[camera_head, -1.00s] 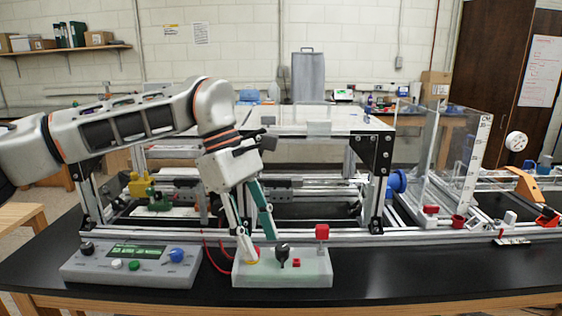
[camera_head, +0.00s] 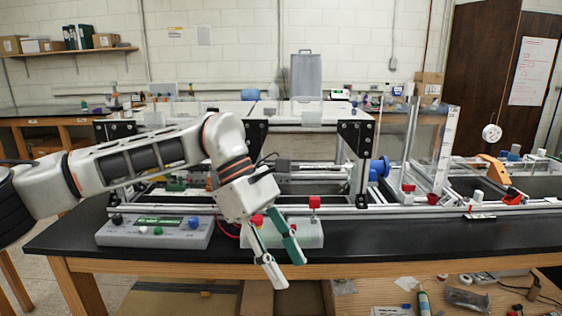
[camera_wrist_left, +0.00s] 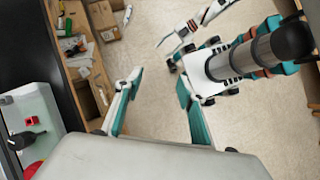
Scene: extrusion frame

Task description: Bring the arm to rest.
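My left gripper (camera_head: 287,274) hangs in front of the black bench's front edge in the head view, fingers pointing down and slightly right. Its two fingers stand apart with nothing between them. In the left wrist view the left gripper (camera_wrist_left: 157,76) is also open and empty, over the bare floor. Part of what looks like my right gripper (camera_wrist_left: 190,27) shows at the top of the left wrist view, too small and cut to tell its opening. The right arm is not in the head view.
A pale box with red knobs (camera_head: 309,232) stands behind the left gripper, partly hidden by it. A grey control box (camera_head: 155,236) is to its left. The extrusion frame (camera_head: 362,160) rises behind. A lower shelf (camera_head: 385,300) under the black bench (camera_head: 420,240) holds tools.

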